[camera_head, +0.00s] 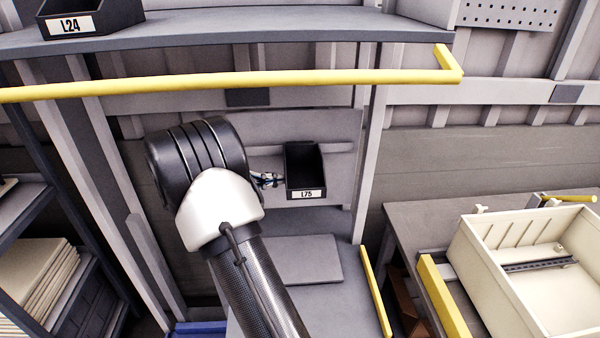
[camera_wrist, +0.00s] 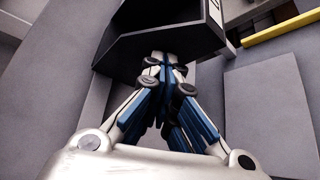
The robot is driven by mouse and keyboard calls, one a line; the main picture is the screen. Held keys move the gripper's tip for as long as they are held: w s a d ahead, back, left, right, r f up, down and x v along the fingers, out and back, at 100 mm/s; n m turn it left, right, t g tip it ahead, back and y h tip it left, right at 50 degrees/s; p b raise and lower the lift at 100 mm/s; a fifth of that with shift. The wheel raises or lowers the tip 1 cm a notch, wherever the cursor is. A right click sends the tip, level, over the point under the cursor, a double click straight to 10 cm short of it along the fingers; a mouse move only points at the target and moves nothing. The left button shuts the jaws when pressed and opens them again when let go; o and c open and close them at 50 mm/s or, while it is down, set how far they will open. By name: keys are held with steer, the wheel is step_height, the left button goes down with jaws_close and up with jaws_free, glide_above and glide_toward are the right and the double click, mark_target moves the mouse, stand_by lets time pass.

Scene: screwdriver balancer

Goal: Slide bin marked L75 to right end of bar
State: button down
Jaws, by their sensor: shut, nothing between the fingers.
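The black bin marked L75 (camera_head: 303,168) hangs on a grey bar (camera_head: 338,147) on the back panel, its white label facing front. A short stretch of bar shows to the right of the bin, up to the panel's right edge. My gripper (camera_head: 277,180) is just left of the bin, partly hidden behind my wrist. In the wrist view my gripper (camera_wrist: 165,63) is shut and empty, with its fingertips at the side of the bin (camera_wrist: 150,42). I cannot tell whether they touch it.
A grey upright (camera_head: 371,140) stands right of the panel. A cream box (camera_head: 500,265) is on the bench at the right.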

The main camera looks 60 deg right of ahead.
mark_target(299, 186)
steer(key=shift+s+d+b, duration=0.55)
steer(key=shift+s+d, duration=0.85)
steer(key=shift+s, duration=0.3)
steer(key=shift+s+d, duration=0.2)
steer(key=shift+s, duration=0.1)
steer(key=shift+s+d+b, duration=0.35)
steer(key=shift+s+d, duration=0.3)
steer(key=shift+s, duration=0.15)
steer(key=shift+w+a+b, duration=0.15)
steer(key=shift+a+b, duration=0.05)
steer(key=shift+a, duration=0.9)
steer(key=shift+w+a+b, duration=0.1)
steer(key=shift+a+b, duration=0.1)
steer(key=shift+a, duration=0.9)
steer(key=s+a+r+t+y, duration=0.1)
steer(key=s+a+t+y, duration=0.2)
steer(key=a, duration=1)
steer(key=s+a+r+t+y, duration=0.1)
steer(key=s+a+t+y, duration=0.2)
steer(key=a, duration=1)
steer(key=s+a+r+m+t+y, duration=0.1)
steer(key=s+a+t+y, duration=0.3)
steer(key=a, duration=1)
steer(key=s+y, duration=0.3)
steer(key=s, duration=0.1)
steer(key=shift+s+r+y, duration=0.2)
steer(key=shift+r+y, duration=0.05)
steer(key=shift+y, duration=0.15)
